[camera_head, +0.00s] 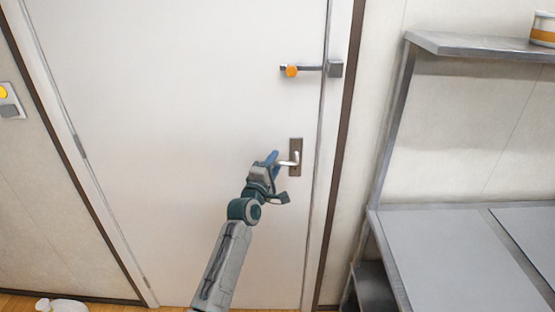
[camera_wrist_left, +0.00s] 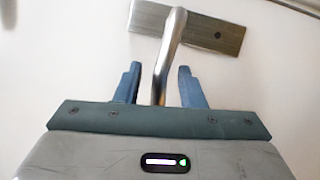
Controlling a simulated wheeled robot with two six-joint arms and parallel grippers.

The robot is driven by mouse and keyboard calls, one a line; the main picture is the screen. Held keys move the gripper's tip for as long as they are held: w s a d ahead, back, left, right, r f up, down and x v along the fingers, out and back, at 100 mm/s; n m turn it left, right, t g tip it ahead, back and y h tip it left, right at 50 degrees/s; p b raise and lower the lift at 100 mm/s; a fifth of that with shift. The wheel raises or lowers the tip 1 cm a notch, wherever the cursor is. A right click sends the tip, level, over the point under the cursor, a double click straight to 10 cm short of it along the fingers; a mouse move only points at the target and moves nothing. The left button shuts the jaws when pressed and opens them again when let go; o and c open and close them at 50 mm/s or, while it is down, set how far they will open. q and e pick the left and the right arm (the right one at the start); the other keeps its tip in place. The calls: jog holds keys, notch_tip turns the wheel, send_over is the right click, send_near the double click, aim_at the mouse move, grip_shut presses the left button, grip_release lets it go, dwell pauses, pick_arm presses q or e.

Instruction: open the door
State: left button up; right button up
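The white door (camera_head: 190,100) stands shut in its frame. Its silver lever handle (camera_head: 289,162) sits on a dark metal plate (camera_head: 296,146) near the door's right edge. A bolt latch (camera_head: 310,69) with an orange knob (camera_head: 291,71) is above it. My left gripper (camera_head: 276,170) is at the handle. In the left wrist view, its two blue fingers (camera_wrist_left: 160,85) are apart, with the lever (camera_wrist_left: 167,60) between them and a gap on each side. The plate (camera_wrist_left: 190,28) shows just beyond the fingertips. My right gripper is not in view.
A metal shelf rack (camera_head: 450,250) stands to the right of the door, with an orange-banded container (camera_head: 543,28) on its upper shelf. A wall switch (camera_head: 10,100) is at the left. A white object (camera_head: 62,305) lies on the floor at lower left.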

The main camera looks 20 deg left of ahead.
pick_arm(q)
jog(key=shift+w+r, duration=0.15)
jog(key=shift+w, duration=0.9)
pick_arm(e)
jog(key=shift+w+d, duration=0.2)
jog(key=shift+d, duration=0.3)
pick_arm(q)
grip_shut()
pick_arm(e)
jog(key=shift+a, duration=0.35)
